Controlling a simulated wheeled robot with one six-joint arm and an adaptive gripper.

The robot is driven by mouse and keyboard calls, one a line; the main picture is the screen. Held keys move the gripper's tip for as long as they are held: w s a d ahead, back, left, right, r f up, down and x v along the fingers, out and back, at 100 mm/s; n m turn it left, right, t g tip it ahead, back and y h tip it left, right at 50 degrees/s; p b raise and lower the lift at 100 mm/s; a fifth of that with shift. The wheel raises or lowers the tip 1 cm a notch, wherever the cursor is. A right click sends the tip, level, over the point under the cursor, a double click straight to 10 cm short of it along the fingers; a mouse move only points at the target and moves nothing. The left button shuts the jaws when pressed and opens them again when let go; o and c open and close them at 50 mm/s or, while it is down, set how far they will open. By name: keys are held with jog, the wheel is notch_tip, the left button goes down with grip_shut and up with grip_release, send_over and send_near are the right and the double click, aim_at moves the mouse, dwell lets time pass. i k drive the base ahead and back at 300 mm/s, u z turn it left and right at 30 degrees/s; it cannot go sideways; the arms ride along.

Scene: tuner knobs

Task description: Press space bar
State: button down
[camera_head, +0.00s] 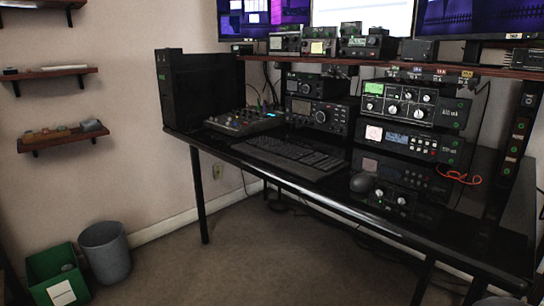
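A black keyboard (290,156) lies on the dark glossy desk (240,158), near its front edge and left of the middle. Its space bar is on the side of the keyboard towards the desk's front edge, but the single keys are too small and dark to tell apart. Nothing covers the keyboard. My gripper does not show in this view.
A black computer case (199,88) stands at the left end. Bins (105,250) stand on the floor at left; the floor before the desk is clear.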

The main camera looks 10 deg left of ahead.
aim_at(260, 146)
jog(key=u, duration=1.2)
jog(key=i, duration=1.55)
jog(key=z, duration=0.8)
jog(key=k, duration=1)
jog(key=u, duration=0.8)
